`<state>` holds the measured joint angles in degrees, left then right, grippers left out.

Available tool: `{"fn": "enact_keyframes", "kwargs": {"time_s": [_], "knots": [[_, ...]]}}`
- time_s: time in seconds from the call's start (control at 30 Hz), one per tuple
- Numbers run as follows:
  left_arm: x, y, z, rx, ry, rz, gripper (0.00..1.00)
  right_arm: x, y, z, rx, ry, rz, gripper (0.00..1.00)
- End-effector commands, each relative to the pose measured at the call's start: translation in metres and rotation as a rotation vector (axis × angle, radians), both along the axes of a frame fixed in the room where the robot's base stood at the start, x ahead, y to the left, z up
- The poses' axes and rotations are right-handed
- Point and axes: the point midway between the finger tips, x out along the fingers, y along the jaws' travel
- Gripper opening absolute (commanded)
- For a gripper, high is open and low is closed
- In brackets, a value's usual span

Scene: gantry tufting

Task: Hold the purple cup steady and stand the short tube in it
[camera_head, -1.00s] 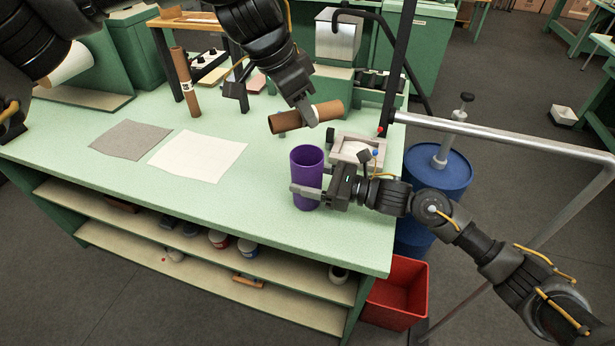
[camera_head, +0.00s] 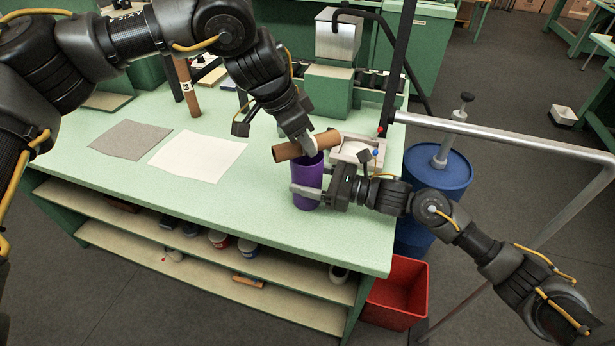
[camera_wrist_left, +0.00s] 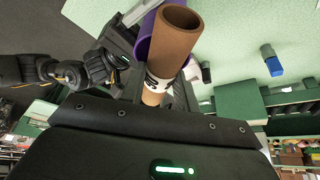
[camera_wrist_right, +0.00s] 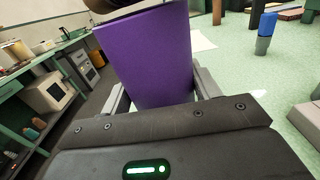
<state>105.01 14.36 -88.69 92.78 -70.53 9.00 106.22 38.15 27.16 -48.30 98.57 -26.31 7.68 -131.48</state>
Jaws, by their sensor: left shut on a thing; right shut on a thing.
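The purple cup (camera_head: 307,186) stands upright on the green table near its right end. My right gripper (camera_head: 321,192) is shut on its sides; the cup also fills the right wrist view (camera_wrist_right: 150,58). The short brown tube (camera_head: 291,151) is in my left gripper (camera_head: 311,147), which is shut on it. The tube lies nearly level, slightly tilted, over the cup's mouth and hides most of the rim. In the left wrist view the tube (camera_wrist_left: 172,42) shows its open end, with the purple cup (camera_wrist_left: 146,38) behind it. I cannot tell whether they touch.
A taller brown tube (camera_head: 186,86) stands at the table's back left. Grey (camera_head: 131,139) and cream (camera_head: 197,156) sheets lie flat left of the cup. A pale tray (camera_head: 352,146) sits just behind the cup at the right. The front of the table is clear.

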Motion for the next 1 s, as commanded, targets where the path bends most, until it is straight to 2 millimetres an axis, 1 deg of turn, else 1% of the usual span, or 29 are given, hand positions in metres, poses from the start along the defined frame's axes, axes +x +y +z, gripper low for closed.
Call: {"fn": "enact_keyframes", "kwargs": {"time_s": [0.1, 0.13, 0.3, 0.57, 0.67, 0.77, 1.0], "knots": [[0.000, 0.000, -0.009, 0.000, 0.002, -0.001, 0.01, 0.000, 0.000, -0.001, -0.001, 0.001, 0.000, 0.37], [0.000, 0.000, -0.007, 0.000, 0.001, 0.000, 0.35, 0.000, 0.000, 0.000, -0.001, 0.001, 0.000, 0.37], [0.000, 0.000, -0.007, 0.000, 0.001, 0.000, 0.56, 0.000, 0.000, -0.001, -0.001, 0.001, 0.000, 0.37], [0.000, 0.000, -0.007, 0.000, 0.000, 0.000, 0.56, 0.000, 0.000, -0.001, -0.001, 0.001, 0.000, 0.37], [0.000, 0.002, -0.001, -0.001, -0.002, 0.000, 0.56, 0.000, 0.000, -0.001, -0.001, 0.001, 0.000, 0.37], [-0.002, 0.007, 0.012, -0.001, -0.002, 0.001, 0.56, 0.000, 0.000, -0.001, -0.002, 0.002, 0.000, 0.37], [-0.010, 0.026, 0.058, -0.002, -0.003, 0.001, 0.56, 0.000, 0.000, -0.001, -0.002, 0.002, 0.000, 0.37]]}}
